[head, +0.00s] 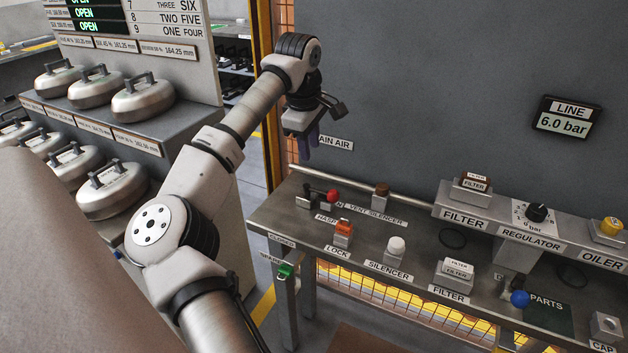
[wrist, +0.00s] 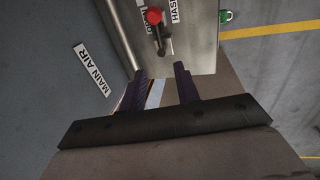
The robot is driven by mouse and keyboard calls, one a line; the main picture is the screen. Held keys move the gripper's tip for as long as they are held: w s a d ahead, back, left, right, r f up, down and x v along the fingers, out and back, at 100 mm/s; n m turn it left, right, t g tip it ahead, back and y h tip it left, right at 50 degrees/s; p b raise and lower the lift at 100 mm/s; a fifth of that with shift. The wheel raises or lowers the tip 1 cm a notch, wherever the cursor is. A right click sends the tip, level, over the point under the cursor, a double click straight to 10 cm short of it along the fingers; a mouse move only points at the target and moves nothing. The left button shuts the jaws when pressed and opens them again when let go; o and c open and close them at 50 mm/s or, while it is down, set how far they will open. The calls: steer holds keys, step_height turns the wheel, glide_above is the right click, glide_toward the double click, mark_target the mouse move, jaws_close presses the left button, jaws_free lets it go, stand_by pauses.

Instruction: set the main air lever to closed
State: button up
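The main air lever (head: 332,195) has a red ball knob and a dark handle, and lies at the left end of the metal bench, below the MAIN AIR sign (head: 338,142). In the wrist view the red-knobbed lever (wrist: 154,18) is at the top, just beyond the fingertips. My gripper (head: 307,147) hangs above and behind it, near the wall, apart from it. In the wrist view my gripper (wrist: 161,72) has its two dark purple fingers spread with nothing between them. The small label beside the lever is partly hidden.
A HASP label and an orange lock (head: 343,228) sit just in front of the lever. A brown vent silencer (head: 381,189) stands to its right. A rail runs along the bench's back edge. The line display (head: 566,118) reads 6.0 bar. A green padlock (head: 285,270) hangs at the bench's left front.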

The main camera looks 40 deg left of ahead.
mark_target(317, 190)
steer(key=w+f, duration=0.1)
steer(key=f, duration=0.3)
steer(key=f+p, duration=0.1)
steer(key=f, duration=0.3)
steer(key=w+f+p, duration=0.1)
steer(key=f, duration=0.4)
steer(key=shift+w+a, duration=0.15)
steer(key=shift+w, duration=0.15)
jaws_close()
